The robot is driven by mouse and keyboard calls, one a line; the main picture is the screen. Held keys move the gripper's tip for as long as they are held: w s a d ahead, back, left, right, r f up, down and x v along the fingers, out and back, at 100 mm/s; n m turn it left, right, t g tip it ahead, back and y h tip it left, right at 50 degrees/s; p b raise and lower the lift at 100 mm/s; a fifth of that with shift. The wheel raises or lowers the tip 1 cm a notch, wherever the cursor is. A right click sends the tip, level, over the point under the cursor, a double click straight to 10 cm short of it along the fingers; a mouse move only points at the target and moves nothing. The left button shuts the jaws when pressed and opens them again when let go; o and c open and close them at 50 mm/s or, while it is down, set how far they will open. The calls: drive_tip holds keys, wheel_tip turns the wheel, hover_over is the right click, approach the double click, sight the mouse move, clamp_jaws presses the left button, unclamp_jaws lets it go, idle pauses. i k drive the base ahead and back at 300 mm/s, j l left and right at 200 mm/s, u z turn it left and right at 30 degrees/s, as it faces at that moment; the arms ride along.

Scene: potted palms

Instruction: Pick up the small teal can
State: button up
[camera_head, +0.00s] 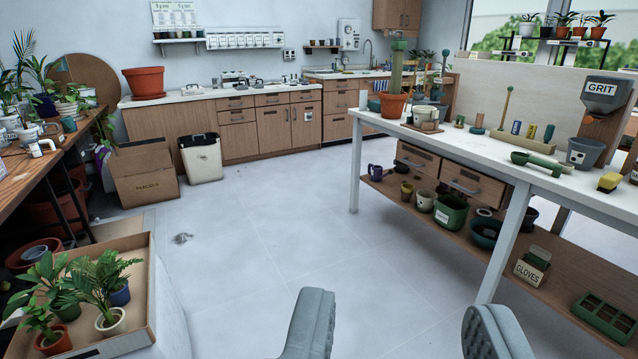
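My gripper (402,325) shows at the bottom of the view, with its two grey fingers wide apart and nothing between them but floor. Several small cans stand in a row on the white workbench (440,138) at the right. The can (549,133) at the row's right end looks dark blue-teal, beside a yellowish can (532,130) and a blue one (517,127). A small teal cup or can (68,124) also stands on the left wooden table. I cannot tell for sure which is the small teal can. My gripper is far from all of them.
On the bench stand a potted cactus (393,104), a green scoop (540,162), a grey pot (584,153) and a grit hopper (603,93). A tray of potted palms (140,338) is at lower left. A cardboard box (146,185) stands behind. The middle floor is mostly clear.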

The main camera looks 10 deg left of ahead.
sight(69, 124)
drive_tip(key=i+l, duration=0.1)
drive_tip(key=i, duration=0.55)
drive_tip(key=i+l, duration=0.1)
drive_tip(key=i, duration=0.5)
drive_tip(key=i+l, duration=0.1)
drive_tip(key=i, duration=0.55)
drive_tip(key=i+j+u, duration=0.2)
drive_tip(key=i+u, duration=0.2)
drive_tip(key=i, duration=0.2)
drive_tip(key=i+u, duration=0.35)
drive_tip(key=i, duration=0.2)
drive_tip(key=i+l+u, duration=0.15)
drive_tip(key=i+u, duration=0.25)
drive_tip(key=i, duration=0.2)
drive_tip(key=i+u, duration=0.1)
drive_tip(key=i, duration=1.65)
drive_tip(key=i+u, duration=0.15)
drive_tip(key=i, duration=0.4)
drive_tip(key=i+l+u, duration=0.15)
drive_tip(key=i, duration=0.45)
drive_tip(key=i+u, duration=0.1)
drive_tip(key=i, duration=0.45)
drive_tip(key=i+u, duration=0.35)
drive_tip(key=i+l+u, duration=0.15)
drive_tip(key=i+u, duration=0.15)
drive_tip(key=i, duration=0.25)
drive_tip(key=i+l+u, duration=0.2)
drive_tip(key=i+u, duration=0.15)
drive_tip(key=i, duration=0.15)
drive_tip(key=i+l+u, duration=0.35)
